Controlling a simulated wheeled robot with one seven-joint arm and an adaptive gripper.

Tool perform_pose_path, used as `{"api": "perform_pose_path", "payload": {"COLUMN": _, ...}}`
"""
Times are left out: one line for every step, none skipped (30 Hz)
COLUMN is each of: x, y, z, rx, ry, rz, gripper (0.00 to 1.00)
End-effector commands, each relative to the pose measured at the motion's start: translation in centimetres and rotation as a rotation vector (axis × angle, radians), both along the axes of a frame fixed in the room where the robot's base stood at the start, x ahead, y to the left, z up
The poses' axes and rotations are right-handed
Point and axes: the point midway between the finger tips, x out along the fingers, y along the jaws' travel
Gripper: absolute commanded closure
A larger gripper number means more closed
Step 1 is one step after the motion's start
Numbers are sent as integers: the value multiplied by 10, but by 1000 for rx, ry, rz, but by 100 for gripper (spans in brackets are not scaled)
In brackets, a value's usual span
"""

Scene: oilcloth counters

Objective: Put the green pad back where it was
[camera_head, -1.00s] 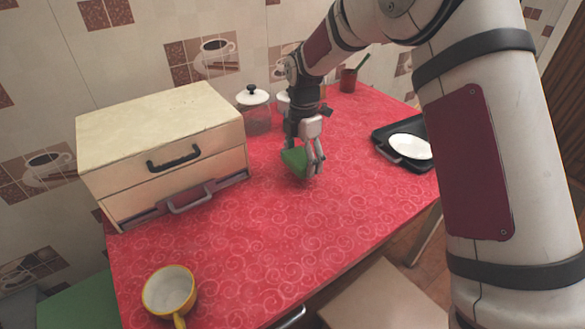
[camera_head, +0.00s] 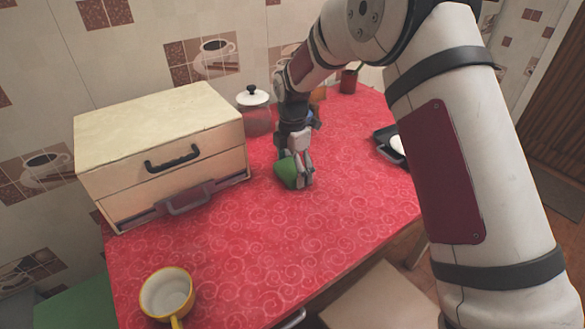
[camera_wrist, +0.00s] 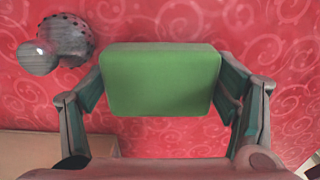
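The green pad (camera_head: 287,172) is a small block with rounded edges. In the wrist view the green pad (camera_wrist: 162,80) sits across the middle, between the two fingers of my gripper (camera_wrist: 162,95). In the head view my gripper (camera_head: 296,175) points down over the red counter, right of the drawer box, shut on the pad. Whether the pad touches the cloth is unclear. The far side of the pad is hidden.
A cream drawer box (camera_head: 160,122) with dark handles stands at left. A yellow-rimmed cup (camera_head: 167,293) is near the front left corner. A lidded jar (camera_head: 254,110) stands behind, and a dark tray (camera_head: 386,138) is at right, partly behind my arm. The front middle of the red counter (camera_head: 270,240) is clear.

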Motion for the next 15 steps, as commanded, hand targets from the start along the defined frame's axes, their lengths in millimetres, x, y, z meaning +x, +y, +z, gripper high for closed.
{"api": "perform_pose_path", "payload": {"x": 0, "y": 0, "z": 0, "rx": 0, "ry": 0, "rz": 0, "gripper": 4}}
{"api": "perform_pose_path", "payload": {"x": 0, "y": 0, "z": 0, "rx": 0, "ry": 0, "rz": 0, "gripper": 2}}
{"api": "perform_pose_path", "payload": {"x": 0, "y": 0, "z": 0, "rx": 0, "ry": 0, "rz": 0, "gripper": 2}}
{"api": "perform_pose_path", "payload": {"x": 0, "y": 0, "z": 0, "rx": 0, "ry": 0, "rz": 0, "gripper": 2}}
{"api": "perform_pose_path", "payload": {"x": 0, "y": 0, "z": 0, "rx": 0, "ry": 0, "rz": 0, "gripper": 2}}
{"api": "perform_pose_path", "payload": {"x": 0, "y": 0, "z": 0, "rx": 0, "ry": 0, "rz": 0, "gripper": 2}}
{"api": "perform_pose_path", "payload": {"x": 0, "y": 0, "z": 0, "rx": 0, "ry": 0, "rz": 0, "gripper": 2}}
{"api": "perform_pose_path", "payload": {"x": 0, "y": 0, "z": 0, "rx": 0, "ry": 0, "rz": 0, "gripper": 2}}
{"api": "perform_pose_path", "payload": {"x": 0, "y": 0, "z": 0, "rx": 0, "ry": 0, "rz": 0, "gripper": 2}}
{"api": "perform_pose_path", "payload": {"x": 0, "y": 0, "z": 0, "rx": 0, "ry": 0, "rz": 0, "gripper": 2}}
{"api": "perform_pose_path", "payload": {"x": 0, "y": 0, "z": 0, "rx": 0, "ry": 0, "rz": 0, "gripper": 2}}
{"api": "perform_pose_path", "payload": {"x": 0, "y": 0, "z": 1, "rx": 0, "ry": 0, "rz": 0, "gripper": 2}}
{"api": "perform_pose_path", "payload": {"x": 0, "y": 0, "z": 2, "rx": 1, "ry": -1, "rz": 0, "gripper": 2}}
{"api": "perform_pose_path", "payload": {"x": 0, "y": 0, "z": 4, "rx": 1, "ry": -1, "rz": 0, "gripper": 2}}
{"api": "perform_pose_path", "payload": {"x": 0, "y": 0, "z": 7, "rx": 1, "ry": -2, "rz": 0, "gripper": 2}}
